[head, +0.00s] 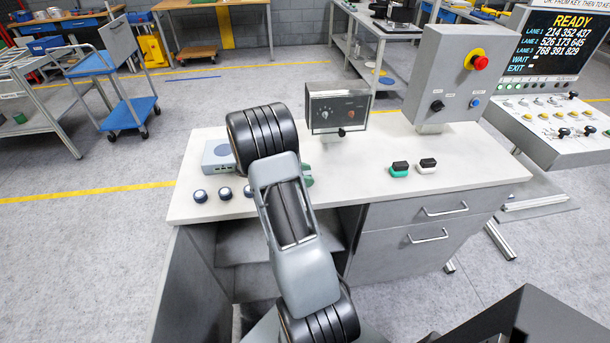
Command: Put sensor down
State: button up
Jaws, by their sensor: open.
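My arm reaches over the white-topped bench (470,162), and its black wrist end covers part of the bench's left half. My gripper is hidden behind the arm, so its jaws do not show. I cannot tell which thing is the sensor. A green piece (308,181) shows partly at the right edge of the arm, mostly hidden. Two small black-topped blocks lie on the bench, one green (399,170) and one white (427,166). A grey box (217,156) with small ports sits at the left, partly hidden by the arm.
Round dark-topped knobs (200,196) line the bench's front left. A dial box (338,110) and a grey control box (445,80) with a red button stand at the back. A console screen (566,45) reads READY. The bench's right end is clear.

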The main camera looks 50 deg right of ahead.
jog(key=shift+r, duration=0.25)
jog(key=b+v, duration=0.1)
jog(key=v, duration=0.9)
jog(key=shift+w+a, duration=0.25)
jog(key=shift+a, duration=0.05)
jog(key=shift+w+a+r, duration=0.3)
jog(key=shift+w+a, duration=0.05)
jog(key=shift+a, duration=0.2)
jog(key=s+a+r+m+t+y, duration=0.2)
jog(key=s+a+m+t+y, duration=0.3)
jog(key=a, duration=0.6)
jog(key=s+a+r+m+t+y, duration=0.3)
jog(key=s+a+m+t+y, duration=0.2)
jog(key=a, duration=0.6)
jog(key=shift+s+a+t, duration=0.2)
jog(key=shift+s+t, duration=1)
jog(key=shift+s, duration=0.1)
jog(key=shift+d+r, duration=0.1)
jog(key=shift+c, duration=0.5)
